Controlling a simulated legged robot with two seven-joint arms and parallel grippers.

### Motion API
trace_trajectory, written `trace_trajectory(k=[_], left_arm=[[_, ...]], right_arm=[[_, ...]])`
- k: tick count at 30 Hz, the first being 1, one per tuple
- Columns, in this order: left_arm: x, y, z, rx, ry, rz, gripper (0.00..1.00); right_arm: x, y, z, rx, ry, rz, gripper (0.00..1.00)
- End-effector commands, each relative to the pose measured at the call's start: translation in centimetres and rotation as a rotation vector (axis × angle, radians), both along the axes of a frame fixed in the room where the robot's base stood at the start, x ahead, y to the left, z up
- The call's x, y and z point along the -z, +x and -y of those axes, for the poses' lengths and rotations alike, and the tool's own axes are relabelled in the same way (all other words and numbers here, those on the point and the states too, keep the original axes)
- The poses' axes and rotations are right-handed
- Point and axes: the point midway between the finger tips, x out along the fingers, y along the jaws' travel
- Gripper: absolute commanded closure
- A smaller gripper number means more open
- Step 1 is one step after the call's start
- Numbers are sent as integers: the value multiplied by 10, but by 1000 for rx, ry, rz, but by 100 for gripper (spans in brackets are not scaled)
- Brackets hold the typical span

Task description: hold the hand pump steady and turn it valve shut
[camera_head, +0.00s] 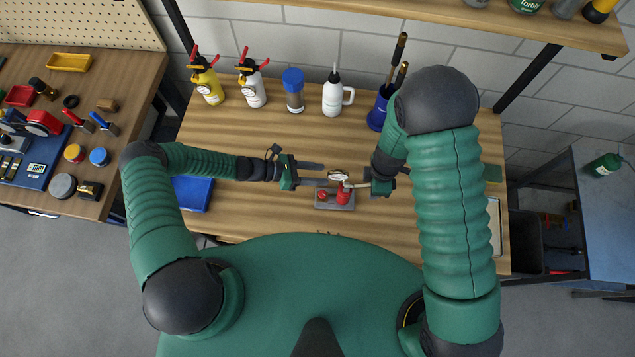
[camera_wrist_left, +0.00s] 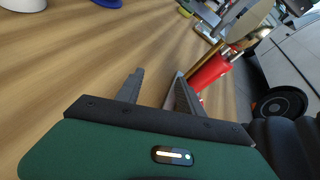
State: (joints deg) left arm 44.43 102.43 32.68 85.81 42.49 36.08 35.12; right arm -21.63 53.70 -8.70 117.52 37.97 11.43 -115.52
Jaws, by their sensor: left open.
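The hand pump stands on the bench in front of me, with a red body (camera_head: 343,195), a grey base (camera_head: 334,206) and a round pale gauge (camera_head: 338,176). The red body also shows in the left wrist view (camera_wrist_left: 212,70), just beyond the right-hand finger, with a brass-coloured rod beside it. I cannot make out the valve clearly. My left gripper (camera_head: 322,174) is open, just left of the gauge; its empty fingers show in the left wrist view (camera_wrist_left: 158,78). My right gripper (camera_head: 372,186) is at the pump's right side, by a pale bar; its fingers are unclear.
Along the back stand a yellow spray bottle (camera_head: 208,86), a white one (camera_head: 252,88), a blue-lidded jar (camera_head: 294,97), a white jug (camera_head: 333,98) and a blue holder (camera_head: 378,112) with tools. A blue box (camera_head: 192,193) lies left. The bench between bottles and pump is clear.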

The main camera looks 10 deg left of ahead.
Motion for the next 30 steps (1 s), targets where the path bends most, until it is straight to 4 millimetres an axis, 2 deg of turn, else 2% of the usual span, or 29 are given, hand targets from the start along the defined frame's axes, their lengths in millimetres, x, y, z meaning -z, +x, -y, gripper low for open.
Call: trace_trajectory(k=[1, 4, 9, 12, 15, 20, 23, 25, 30], left_arm=[[-6, 1, 9, -26, 58, -59, 55], [-16, -2, 18, -104, 198, -175, 55], [-46, -19, 13, -270, 443, -289, 55], [-72, -51, 17, -347, 562, -322, 55], [-97, -79, 12, -415, 658, -314, 55], [-123, -103, -2, -492, 742, -276, 55], [-126, -106, -6, -511, 758, -266, 55], [-120, -104, -4, -514, 759, -267, 55], [-86, -93, 4, -513, 758, -271, 55]], right_arm=[[0, 0, 0, 0, 0, 1, 100], [0, 0, 0, 1, 0, 1, 100], [0, 0, 0, 1, 0, 1, 100], [0, 0, 0, 1, 0, 1, 100], [0, 0, -1, 1, 0, 1, 100], [0, 0, -1, 1, 0, 1, 100], [0, 0, 0, 0, -1, 0, 100], [0, 0, 0, 0, 0, 0, 100], [0, 0, 0, 0, 0, 0, 100]])
